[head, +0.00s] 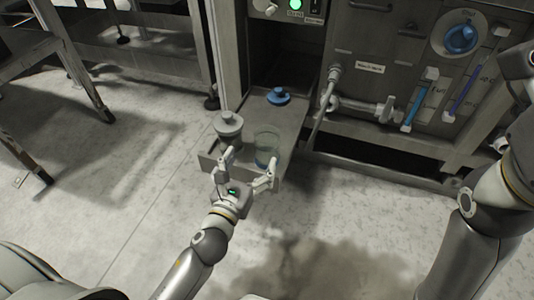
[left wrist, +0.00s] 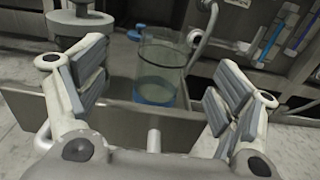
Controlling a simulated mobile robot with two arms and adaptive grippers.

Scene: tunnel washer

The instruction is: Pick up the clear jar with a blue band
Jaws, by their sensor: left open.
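The clear jar with a blue band (head: 267,146) stands upright near the front edge of a pulled-out metal drawer or shelf. In the left wrist view the jar (left wrist: 160,62) is between and beyond the fingers, with its blue band low down. My left gripper (head: 250,170) is open and empty, just in front of the jar, at the drawer's front wall.
A grey lidded pot (head: 229,130) stands left of the jar. A blue lid (head: 278,96) lies behind it on the metal drawer (head: 293,131). Pipes, a valve (head: 386,109) and a blue knob (head: 460,38) are on the machine to the right. The floor in front is clear.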

